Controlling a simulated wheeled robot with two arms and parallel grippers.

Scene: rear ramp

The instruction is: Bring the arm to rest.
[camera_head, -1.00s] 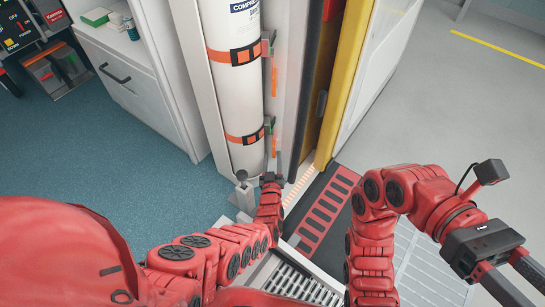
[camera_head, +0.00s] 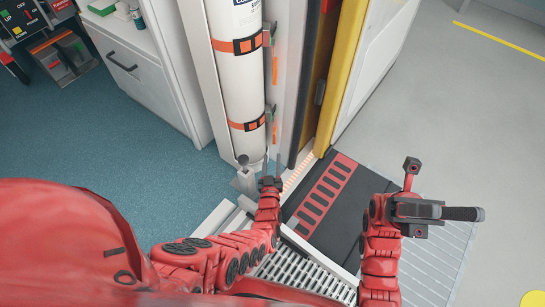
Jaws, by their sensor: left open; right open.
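My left arm reaches in from the lower left, and its small dark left gripper (camera_head: 267,168) is open beside the foot of the white cylinder (camera_head: 237,75). It points away from me, and I see nothing held in it. My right arm rises at the lower right. Its black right gripper (camera_head: 478,214) is open and empty, seen edge-on, with its fingers pointing right above the grey floor.
The cylinder stands upright in a white frame with orange straps. A yellow door edge (camera_head: 352,70) and a black-and-red step (camera_head: 325,190) are beside it. A white cabinet (camera_head: 150,75) stands at left. Grey floor (camera_head: 480,120) at right is open.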

